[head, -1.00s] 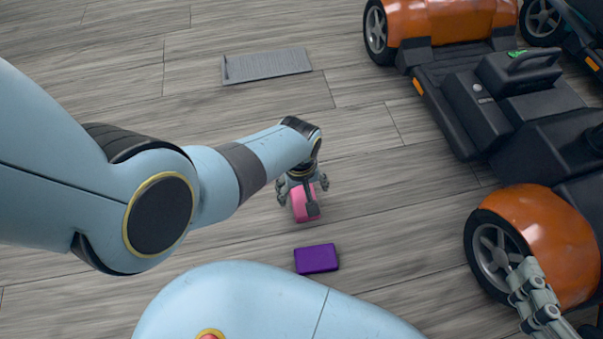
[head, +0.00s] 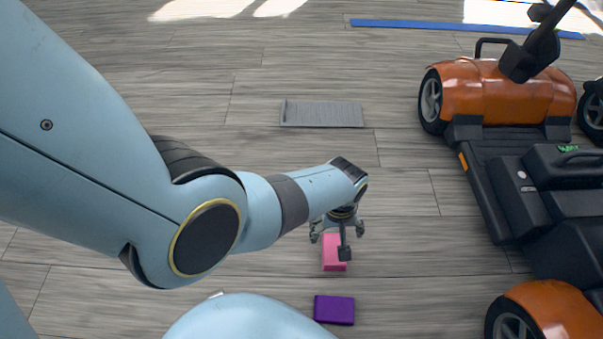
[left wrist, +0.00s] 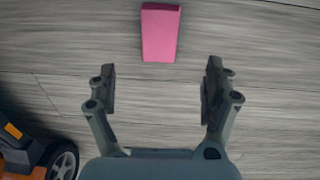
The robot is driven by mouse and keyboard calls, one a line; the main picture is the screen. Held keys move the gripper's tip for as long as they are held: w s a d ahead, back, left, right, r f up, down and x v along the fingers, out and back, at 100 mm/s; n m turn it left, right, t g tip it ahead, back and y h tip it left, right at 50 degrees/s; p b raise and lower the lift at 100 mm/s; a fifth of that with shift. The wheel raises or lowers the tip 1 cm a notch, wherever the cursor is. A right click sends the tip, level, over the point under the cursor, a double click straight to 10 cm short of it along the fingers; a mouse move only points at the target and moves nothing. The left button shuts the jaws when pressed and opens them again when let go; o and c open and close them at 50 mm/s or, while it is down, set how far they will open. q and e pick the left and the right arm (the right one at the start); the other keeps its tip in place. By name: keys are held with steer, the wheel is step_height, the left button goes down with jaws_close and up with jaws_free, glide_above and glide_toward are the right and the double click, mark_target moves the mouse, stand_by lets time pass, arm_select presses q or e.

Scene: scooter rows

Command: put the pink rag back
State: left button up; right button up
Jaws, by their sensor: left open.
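The pink rag (head: 334,254), a folded block-like piece, lies on the wooden floor. In the left wrist view the rag (left wrist: 160,32) is at the top middle, beyond the open fingertips and apart from them. My left gripper (head: 338,236) is open and empty, and in the head view it covers part of the rag. It also shows in the left wrist view (left wrist: 160,88), with bare floor between its fingers. My right gripper is not in view.
A purple block (head: 334,310) lies just nearer than the rag. A grey ridged mat (head: 322,114) lies farther back. An orange and black scooter (head: 500,92) stands at right, with its wheel also in the left wrist view. A blue strip (head: 450,27) crosses the far floor.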

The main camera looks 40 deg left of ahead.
arm_select(q)
steer(key=s+a+r+m+t, duration=0.3)
steer(key=s+a+r, duration=0.3)
steer(key=s+a, duration=0.4)
steer(key=s+a+r+m+t, duration=0.1)
steer(key=s+r+m, duration=0.1)
steer(key=r, duration=0.8)
steer(key=s+a+r+m+t, duration=0.1)
steer(key=s+r, duration=0.3)
steer(key=r, duration=0.6)
steer(key=shift+a+m+t, duration=0.4)
steer(key=shift+m, duration=0.5)
